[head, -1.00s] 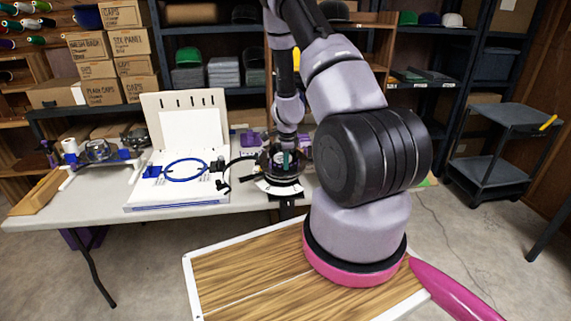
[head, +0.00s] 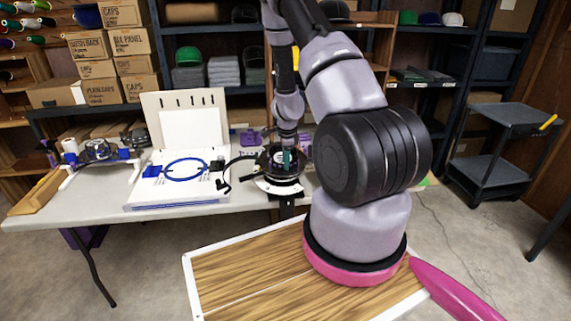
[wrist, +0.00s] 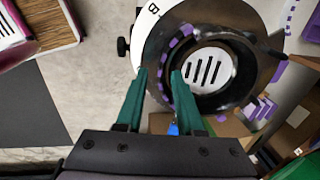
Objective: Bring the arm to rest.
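My arm reaches over the work table, with its wrist pointing down. My gripper (wrist: 158,74) has two green fingers with a clear gap between them and nothing held. In the wrist view the fingertips lie over or beside the near left rim of a round black ring fixture (wrist: 235,58); I cannot tell whether they touch it. In the head view my gripper (head: 287,160) is small above the same fixture (head: 268,172), partly hiding it.
A white board with a blue hoop (head: 182,170) lies left of the fixture on the table (head: 100,205). A white-framed stand with blue parts (head: 98,152) is farther left. Shelves with boxes and caps stand behind. A grey cart (head: 495,150) is at right.

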